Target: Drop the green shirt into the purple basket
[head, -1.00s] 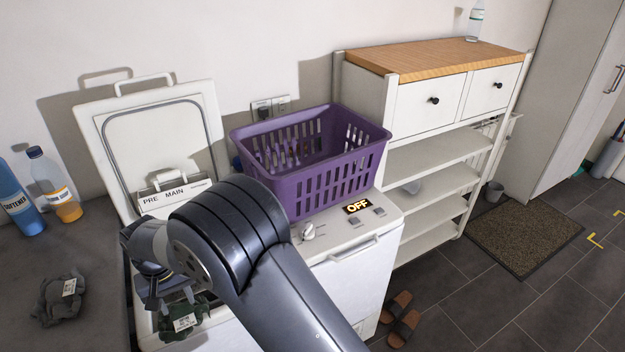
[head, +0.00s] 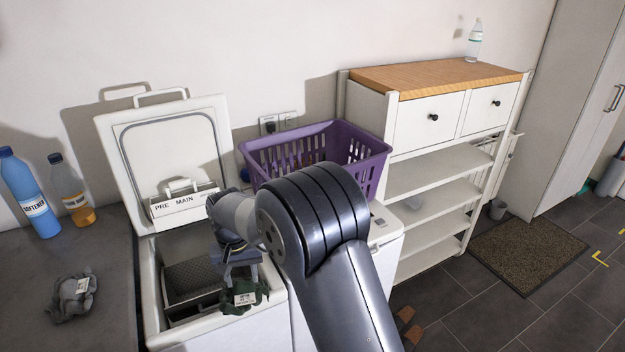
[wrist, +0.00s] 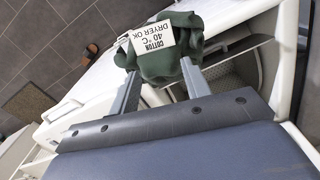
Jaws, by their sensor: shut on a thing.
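The green shirt (head: 243,296) is a crumpled dark green bundle with a white label; in the wrist view the label on the shirt (wrist: 170,62) reads "COTTON 40 °C DRYER OK". My gripper (head: 243,275) is shut on it and holds it over the front right part of the open washer; its two fingers (wrist: 161,84) press the shirt from both sides. The purple basket (head: 290,136) stands on the closed machine to the right of the open one. My arm hides the basket's lower front. The little of its inside that shows is too unclear to read.
The open washer (head: 151,300) has its lid (head: 175,150) raised behind. A grey garment (head: 72,298) lies on the left counter near blue and orange bottles. A white shelf unit (head: 430,180) stands right of the basket.

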